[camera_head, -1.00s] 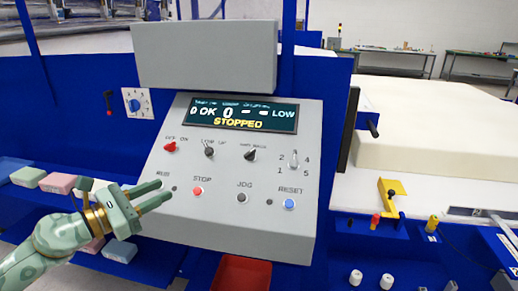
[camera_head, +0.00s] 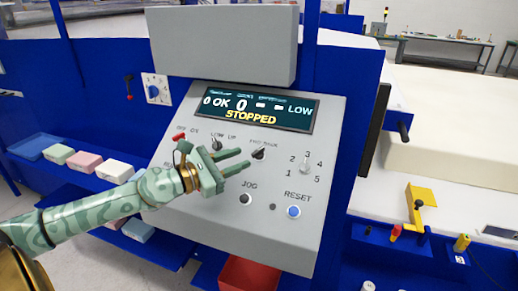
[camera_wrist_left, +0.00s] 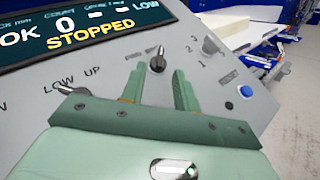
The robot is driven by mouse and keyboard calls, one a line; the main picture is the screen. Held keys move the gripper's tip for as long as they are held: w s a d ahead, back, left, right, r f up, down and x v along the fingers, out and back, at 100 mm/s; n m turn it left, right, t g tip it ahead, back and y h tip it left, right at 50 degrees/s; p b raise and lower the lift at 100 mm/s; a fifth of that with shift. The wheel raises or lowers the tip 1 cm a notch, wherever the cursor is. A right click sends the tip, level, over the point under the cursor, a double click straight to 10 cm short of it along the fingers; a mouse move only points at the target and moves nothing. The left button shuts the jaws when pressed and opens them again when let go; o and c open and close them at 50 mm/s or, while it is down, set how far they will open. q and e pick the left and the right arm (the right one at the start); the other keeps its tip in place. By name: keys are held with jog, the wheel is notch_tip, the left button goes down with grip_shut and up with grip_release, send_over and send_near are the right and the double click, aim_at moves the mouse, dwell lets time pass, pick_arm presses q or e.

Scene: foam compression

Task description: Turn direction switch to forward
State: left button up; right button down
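The direction switch (camera_head: 258,154) is a small black knob on the sloped grey control panel (camera_head: 225,229), below the screen; its label is partly legible. In the left wrist view the knob (camera_wrist_left: 158,60) shows beyond the fingertips, in line with the gap between them. My left gripper (camera_head: 245,159) is green and open, with its two fingers pointing at the knob from the left. The fingers (camera_wrist_left: 161,72) are apart with nothing between them, and I cannot tell whether they touch the knob. My gripper hides the stop button. My right gripper is not in view.
The screen (camera_head: 253,107) reads STOPPED. Nearby are a low/up knob (camera_head: 217,145), a red knob (camera_head: 179,137), a numbered selector (camera_head: 304,166), a jog button (camera_head: 246,199) and a blue reset button (camera_head: 294,211). A grey box (camera_head: 222,47) stands above the screen.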

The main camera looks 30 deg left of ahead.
aim_at(253, 153)
pick_arm(q)
jog(key=x, duration=0.1)
jog(key=p+x, duration=0.1)
jog(key=x, duration=0.1)
jog(key=p+x, duration=0.1)
jog(key=x, duration=0.1)
jog(key=shift+w+r, duration=0.2)
jog(key=shift+r, duration=0.05)
jog(key=shift+w+d+f+p, duration=0.2)
jog(key=shift+w+d+p, duration=0.15)
jog(key=shift+w, duration=0.35)
jog(key=c, duration=0.7)
